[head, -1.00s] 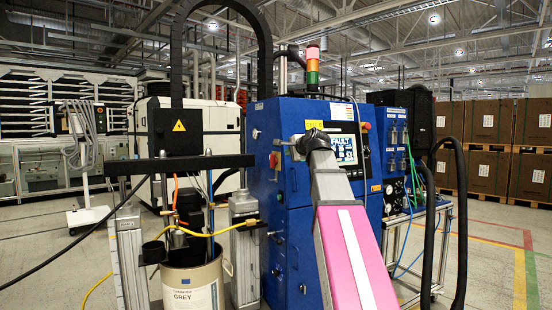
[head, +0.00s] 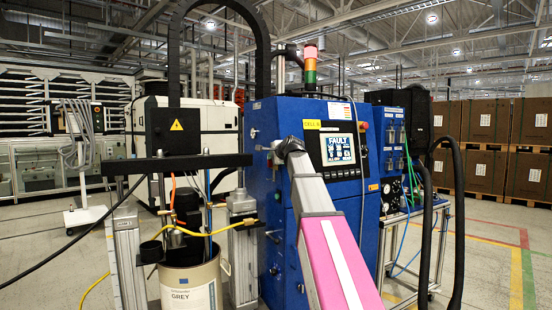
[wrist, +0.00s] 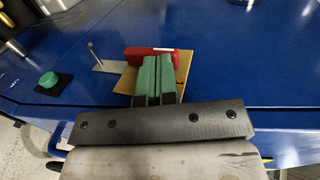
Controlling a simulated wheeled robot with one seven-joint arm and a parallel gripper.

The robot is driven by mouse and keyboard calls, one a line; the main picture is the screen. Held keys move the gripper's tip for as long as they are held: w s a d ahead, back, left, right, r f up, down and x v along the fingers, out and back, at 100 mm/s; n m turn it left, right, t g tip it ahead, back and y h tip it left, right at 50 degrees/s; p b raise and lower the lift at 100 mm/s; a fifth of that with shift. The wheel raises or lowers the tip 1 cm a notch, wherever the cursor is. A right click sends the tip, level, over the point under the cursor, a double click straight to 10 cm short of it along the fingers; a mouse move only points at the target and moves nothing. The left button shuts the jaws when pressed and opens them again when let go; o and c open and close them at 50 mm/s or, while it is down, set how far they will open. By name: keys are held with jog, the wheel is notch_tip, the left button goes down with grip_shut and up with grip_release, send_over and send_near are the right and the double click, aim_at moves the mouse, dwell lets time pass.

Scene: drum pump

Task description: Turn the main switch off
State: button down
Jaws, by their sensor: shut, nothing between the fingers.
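The main switch shows in the wrist view as a red handle (wrist: 134,56) on a yellow plate (wrist: 127,80), fixed to a blue cabinet face. The handle lies crosswise in the picture, and my fingertips cover part of it. My gripper (wrist: 158,76) has green fingertips pressed together with nothing between them. They overlap the handle in the picture; I cannot tell whether they touch it. In the head view, my arm reaches up to the left part of the blue cabinet (head: 265,115) front, and the switch is hidden or too small to make out there.
In the wrist view, a metal bracket with a pin (wrist: 108,66) and a green knob (wrist: 48,80) sit left of the switch. In the head view, a screen reading FAULT (head: 340,148) is right of my wrist.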

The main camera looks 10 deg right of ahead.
jog(key=shift+w, duration=0.15)
jog(key=shift+w+a+r, duration=0.15)
jog(key=shift+w+r, duration=0.2)
jog(key=shift+r, duration=0.05)
jog(key=shift+s, duration=0.1)
jog(key=r+v, duration=0.1)
jog(key=v, duration=1.2)
jog(key=shift+s, duration=0.15)
jog(key=shift+r, duration=0.1)
